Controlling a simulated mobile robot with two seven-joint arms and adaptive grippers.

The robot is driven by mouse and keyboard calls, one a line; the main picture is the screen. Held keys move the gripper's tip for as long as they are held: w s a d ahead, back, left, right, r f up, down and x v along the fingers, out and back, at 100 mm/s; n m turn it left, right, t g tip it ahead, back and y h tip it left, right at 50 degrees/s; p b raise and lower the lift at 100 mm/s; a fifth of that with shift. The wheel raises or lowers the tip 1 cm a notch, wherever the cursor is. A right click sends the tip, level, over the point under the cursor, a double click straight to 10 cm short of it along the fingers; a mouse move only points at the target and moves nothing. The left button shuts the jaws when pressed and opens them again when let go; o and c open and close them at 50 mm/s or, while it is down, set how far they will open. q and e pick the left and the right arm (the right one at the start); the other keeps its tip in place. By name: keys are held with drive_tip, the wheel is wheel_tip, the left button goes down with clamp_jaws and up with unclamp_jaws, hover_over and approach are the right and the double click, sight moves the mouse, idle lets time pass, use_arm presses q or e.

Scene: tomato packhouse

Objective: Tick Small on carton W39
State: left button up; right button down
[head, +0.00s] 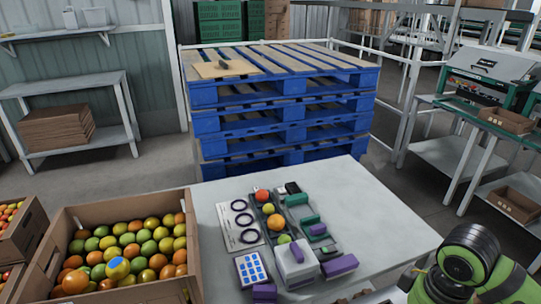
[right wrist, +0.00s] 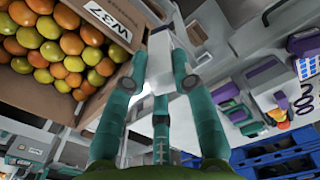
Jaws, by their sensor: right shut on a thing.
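A cardboard carton of red, orange and green tomatoes shows at upper left of the right wrist view (right wrist: 115,82). A white label (right wrist: 108,22) on it seems to read W37; the last digit is hard to tell. No tick boxes can be made out. My right gripper (right wrist: 160,75) has its teal fingers closed around a pale grey-white item (right wrist: 160,48), whose kind I cannot tell. The item appears beside the carton, in front of the label's right side. In the head view only my green right arm shows at lower right. My left gripper is not seen.
A white table (head: 345,200) holds a ring chart (head: 240,222), a tomato tray, a blue-square pad (head: 250,268) and a white-and-purple device (head: 296,262). A tomato carton (head: 75,222) stands left of it. Blue pallets (head: 285,115) are behind. The table's right side is clear.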

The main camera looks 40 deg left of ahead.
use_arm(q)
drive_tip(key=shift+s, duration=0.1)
use_arm(e)
drive_tip(key=s+d+r+m, duration=0.1)
drive_tip(key=s+d+m, duration=0.1)
drive_tip(key=d+m, duration=0.2)
drive_tip(key=s+d+r+m, duration=0.2)
drive_tip(key=d+m, duration=0.2)
drive_tip(key=d, duration=0.6)
drive_tip(key=shift+s, duration=0.15)
